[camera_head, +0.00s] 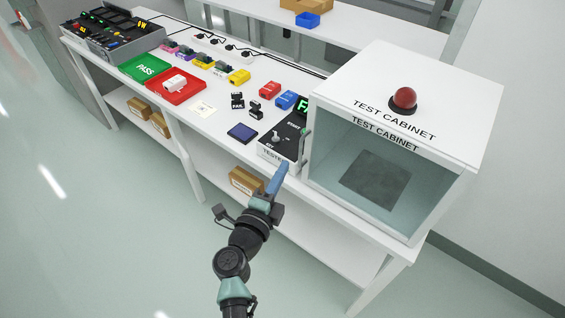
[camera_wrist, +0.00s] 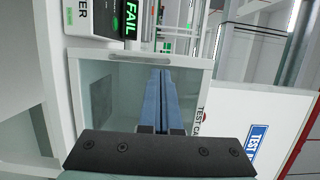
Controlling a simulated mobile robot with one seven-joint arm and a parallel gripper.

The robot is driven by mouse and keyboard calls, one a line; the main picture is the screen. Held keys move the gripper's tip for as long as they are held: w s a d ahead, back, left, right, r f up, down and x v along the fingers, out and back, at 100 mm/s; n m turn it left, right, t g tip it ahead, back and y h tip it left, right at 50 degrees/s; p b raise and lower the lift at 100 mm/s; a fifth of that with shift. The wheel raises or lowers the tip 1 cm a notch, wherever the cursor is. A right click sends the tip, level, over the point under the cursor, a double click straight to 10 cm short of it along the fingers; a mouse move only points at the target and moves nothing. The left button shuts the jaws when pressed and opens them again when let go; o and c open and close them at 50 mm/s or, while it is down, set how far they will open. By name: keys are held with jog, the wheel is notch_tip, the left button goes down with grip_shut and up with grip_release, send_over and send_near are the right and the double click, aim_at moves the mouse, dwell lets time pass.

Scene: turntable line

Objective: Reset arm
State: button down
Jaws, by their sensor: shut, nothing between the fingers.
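My gripper (camera_head: 279,176) is shut and empty in the head view. Its blue fingers point up toward the bench's front edge, just in front of the tester (camera_head: 283,139) and left of the test cabinet. In the wrist view my gripper's blue fingers (camera_wrist: 162,78) lie side by side, with the cabinet's glass front behind them. The white test cabinet (camera_head: 424,92) stands at the right end of the bench, with a red dome light (camera_head: 403,98) on top. The tester also shows in the wrist view (camera_wrist: 92,17), its green display reading "FAIL".
The white bench (camera_head: 213,128) runs from upper left to lower right. On it are a green PASS tray (camera_head: 146,67), a red tray (camera_head: 176,88) holding a white item, a dark blue pad (camera_head: 242,132) and several coloured blocks. Open floor lies at the left and front.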

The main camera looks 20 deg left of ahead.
jog(key=s, duration=0.7)
jog(key=w+r+n+t+y, duration=0.25)
jog(key=r+n+y, duration=0.2)
jog(key=r, duration=1.15)
jog(key=w+r+n+t+y, duration=0.1)
jog(key=r+n+t+y, duration=0.3)
jog(key=r, duration=1.2)
jog(key=s+d+r+n+t+y, duration=0.1)
jog(key=s+d+r+n, duration=0.15)
jog(key=r+n, duration=0.45)
jog(key=s+d+r+n+y, duration=0.1)
jog(key=s+d+r+n, duration=0.2)
jog(key=r, duration=0.6)
jog(key=s+d+r+t+h, duration=0.2)
jog(key=s+d+r+h, duration=0.4)
jog(key=d+h, duration=0.3)
jog(key=shift+r, duration=0.55)
